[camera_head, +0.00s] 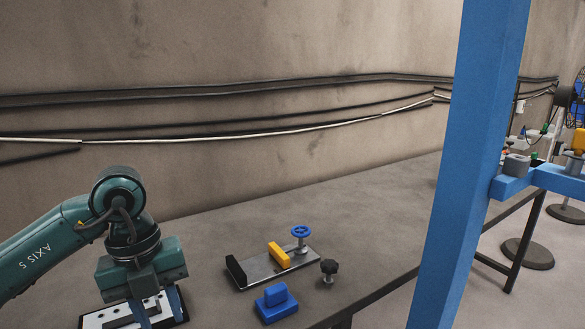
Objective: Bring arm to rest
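My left arm comes in from the left in the head view, teal and marked "AXIS 5". My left gripper (158,309) points down at the lower left, over a white plate with dark holes (112,318) on a dark base. Its two fingers stand apart, with the white plate showing between them. I see nothing held between them. The fingertips run close to the bottom of the picture, and I cannot tell whether they touch the plate. My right gripper is not in view.
On the grey table (370,205) are a metal fixture (262,268) with a yellow block and blue handwheel, a blue block (276,303) and a black knob (328,270). A blue post (470,165) rises at right. Cables run along the wall. The table's back is clear.

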